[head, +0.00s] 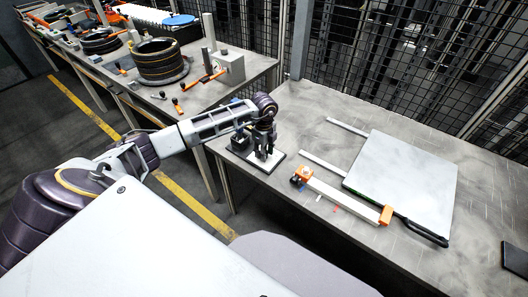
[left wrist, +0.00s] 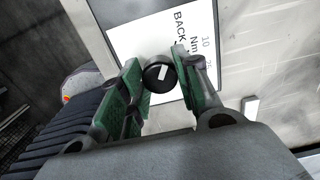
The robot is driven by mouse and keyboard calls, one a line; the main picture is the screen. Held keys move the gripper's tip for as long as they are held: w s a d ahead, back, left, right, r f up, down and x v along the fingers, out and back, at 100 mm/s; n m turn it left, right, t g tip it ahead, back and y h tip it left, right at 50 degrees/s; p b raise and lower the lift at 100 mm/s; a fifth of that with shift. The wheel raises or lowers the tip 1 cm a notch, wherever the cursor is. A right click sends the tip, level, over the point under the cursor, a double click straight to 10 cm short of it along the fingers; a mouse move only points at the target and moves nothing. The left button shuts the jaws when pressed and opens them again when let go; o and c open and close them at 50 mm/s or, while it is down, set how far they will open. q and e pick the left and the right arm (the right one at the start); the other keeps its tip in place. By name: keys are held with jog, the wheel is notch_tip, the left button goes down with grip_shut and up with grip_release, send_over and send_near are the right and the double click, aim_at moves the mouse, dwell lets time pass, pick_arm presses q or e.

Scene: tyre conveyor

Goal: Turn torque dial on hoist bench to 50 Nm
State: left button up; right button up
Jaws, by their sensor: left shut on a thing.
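The torque dial (left wrist: 158,73) is a small black knob with a white pointer line, in the middle of the left wrist view. It sits on a white plate (left wrist: 138,35) printed with "10", "Nm" and "BACK"; other markings are hidden or cut off. My left gripper (left wrist: 160,70) has its green-padded fingers on both sides of the dial, shut on it. In the head view, my left gripper (head: 263,154) points down over the plate (head: 268,166) at the left of the hoist bench (head: 310,110), hiding the dial. My right gripper is not in view.
A black block (head: 240,142) stands beside the plate. Right of it lie a white bar with orange ends (head: 340,198) and a large pale panel (head: 405,180). Another bench at upper left holds stacked tyres (head: 160,62) and tools. A mesh fence stands behind.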

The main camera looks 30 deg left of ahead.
pick_arm(q)
jog(key=shift+m, duration=1.1)
jog(key=m+b, duration=0.1)
jog(key=m, duration=0.3)
jog(key=shift+m+b, duration=0.3)
jog(key=shift+m, duration=0.9)
jog(key=shift+m+b, duration=0.3)
jog(key=shift+m, duration=1.2)
jog(key=m+b, duration=0.1)
jog(key=m, duration=0.2)
jog(key=m+b, duration=0.1)
jog(key=m, duration=0.2)
jog(key=shift+m, duration=0.4)
jog(key=m+b, duration=0.1)
jog(key=m, duration=0.1)
jog(key=shift+m, duration=1.4)
jog(key=shift+a+b, duration=0.1)
jog(key=shift+b, duration=0.2)
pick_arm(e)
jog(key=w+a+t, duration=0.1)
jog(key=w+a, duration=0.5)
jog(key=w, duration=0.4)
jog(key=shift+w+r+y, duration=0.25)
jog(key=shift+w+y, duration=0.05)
